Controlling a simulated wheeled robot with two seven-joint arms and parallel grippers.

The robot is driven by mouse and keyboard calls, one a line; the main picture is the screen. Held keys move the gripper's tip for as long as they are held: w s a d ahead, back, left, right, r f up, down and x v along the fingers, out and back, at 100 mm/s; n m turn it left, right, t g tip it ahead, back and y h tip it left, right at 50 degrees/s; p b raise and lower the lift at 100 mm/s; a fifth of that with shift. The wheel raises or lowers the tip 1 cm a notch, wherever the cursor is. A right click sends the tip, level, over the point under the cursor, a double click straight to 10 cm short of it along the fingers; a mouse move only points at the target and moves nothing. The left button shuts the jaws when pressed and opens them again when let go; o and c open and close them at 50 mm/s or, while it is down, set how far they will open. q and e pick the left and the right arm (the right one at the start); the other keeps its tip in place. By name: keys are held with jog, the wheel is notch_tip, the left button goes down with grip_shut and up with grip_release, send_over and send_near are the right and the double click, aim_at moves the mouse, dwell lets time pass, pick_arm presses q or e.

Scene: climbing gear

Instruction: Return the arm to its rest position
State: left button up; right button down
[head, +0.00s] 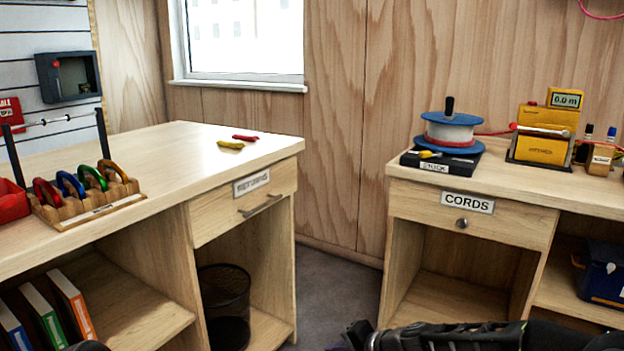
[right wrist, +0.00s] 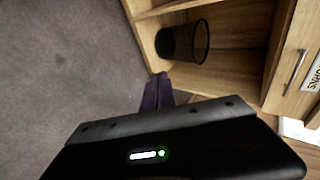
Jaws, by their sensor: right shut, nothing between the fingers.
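My right arm crosses the bottom right of the head view, low in front of the desks. My right gripper (right wrist: 157,92) shows in the right wrist view as dark purple fingers, shut and empty, over the grey floor. Nothing is held or touched by it. Its fingertips are barely visible at the bottom edge of the head view. My left gripper is not in view.
The left desk (head: 150,150) holds a rack of coloured carabiners (head: 85,197). A mesh bin (head: 225,305) stands under it, also visible in the right wrist view (right wrist: 183,42). The right desk (head: 560,195) carries a cord spool (head: 450,130) and a yellow device (head: 543,135). Floor between is clear.

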jog(key=s+d+f+n+g+h+p, duration=0.25)
jog(key=s+f+p, duration=0.4)
jog(key=s, duration=0.35)
jog(key=s+r+n+g+p, duration=0.2)
jog(key=s+r+p, duration=0.1)
jog(key=s+p, duration=0.6)
jog(key=s+r+n+g+p, duration=0.1)
jog(key=s+r+p, duration=0.2)
jog(key=s+p, duration=0.7)
jog(key=s, duration=0.6)
jog(key=shift+a+r+n+g+h+p, duration=0.25)
jog(key=shift+a+n+g+h+p, duration=0.05)
jog(key=shift+a+n+g+h, duration=0.05)
jog(key=shift+w, duration=0.1)
